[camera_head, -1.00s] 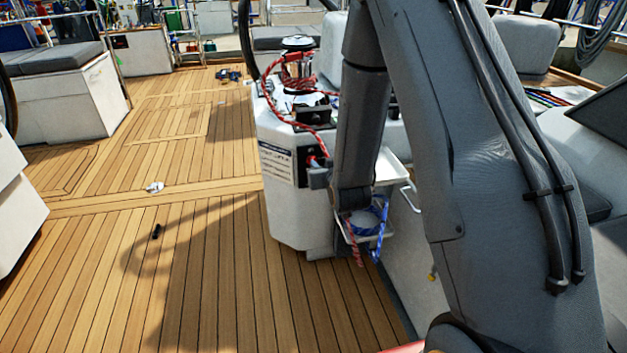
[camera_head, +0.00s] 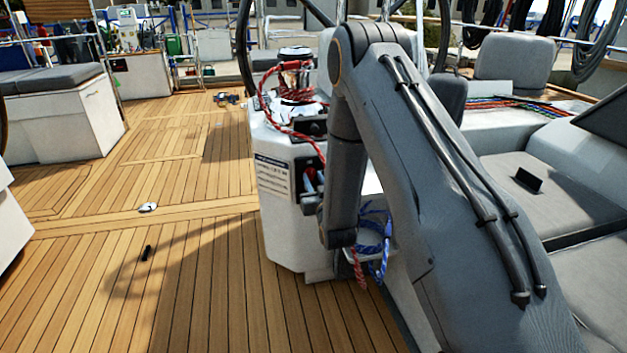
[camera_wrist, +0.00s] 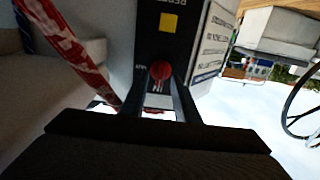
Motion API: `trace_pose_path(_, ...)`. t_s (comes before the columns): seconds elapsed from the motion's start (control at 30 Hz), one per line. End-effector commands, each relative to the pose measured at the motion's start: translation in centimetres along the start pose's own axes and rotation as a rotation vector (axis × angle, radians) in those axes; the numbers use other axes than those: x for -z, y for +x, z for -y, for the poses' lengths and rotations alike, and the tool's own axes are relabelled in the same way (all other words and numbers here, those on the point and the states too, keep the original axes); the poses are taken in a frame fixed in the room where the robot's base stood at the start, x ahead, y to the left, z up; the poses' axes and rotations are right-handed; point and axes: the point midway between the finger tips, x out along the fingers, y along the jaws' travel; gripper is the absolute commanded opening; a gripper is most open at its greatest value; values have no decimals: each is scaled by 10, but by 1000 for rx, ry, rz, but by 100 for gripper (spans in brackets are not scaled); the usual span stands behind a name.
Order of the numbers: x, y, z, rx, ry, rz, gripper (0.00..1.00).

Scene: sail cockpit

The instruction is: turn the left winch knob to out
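The red winch knob (camera_wrist: 160,71) sits on a black panel (camera_wrist: 150,42) in the wrist view, below a yellow square (camera_wrist: 169,22). The lettering around it is too small to read, so its setting is unclear. My gripper (camera_wrist: 158,82) points at the panel, with its dark fingers apart and their tips close to either side of the knob. I cannot tell whether they touch it. In the head view, my gripper (camera_head: 310,202) is at the side of the white console (camera_head: 281,222), just below the winch with red rope (camera_head: 296,75). My arm hides part of the console.
A red-and-white rope (camera_wrist: 68,45) runs close beside the panel in the wrist view. A blue rope coil (camera_head: 377,245) hangs from the console. Small objects (camera_head: 148,207) lie on the wooden deck, which is mostly open to the left. A grey bench (camera_head: 560,205) stands at right.

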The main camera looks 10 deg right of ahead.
Motion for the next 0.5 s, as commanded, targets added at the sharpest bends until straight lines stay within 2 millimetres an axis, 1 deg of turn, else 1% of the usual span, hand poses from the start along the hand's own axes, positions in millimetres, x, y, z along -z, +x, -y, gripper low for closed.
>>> trace_pose_path(0.03, 0, 5, 0, 0, 0, -2, 28)
trace_pose_path(0.13, 0, 9, 0, 0, 0, 1, 28)
trace_pose_path(0.4, 0, 10, 0, 0, 0, 1, 28)
trace_pose_path(0.47, 0, 10, 0, 0, 0, 1, 18)
trace_pose_path(0.5, 0, 10, 0, 0, 0, 1, 11)
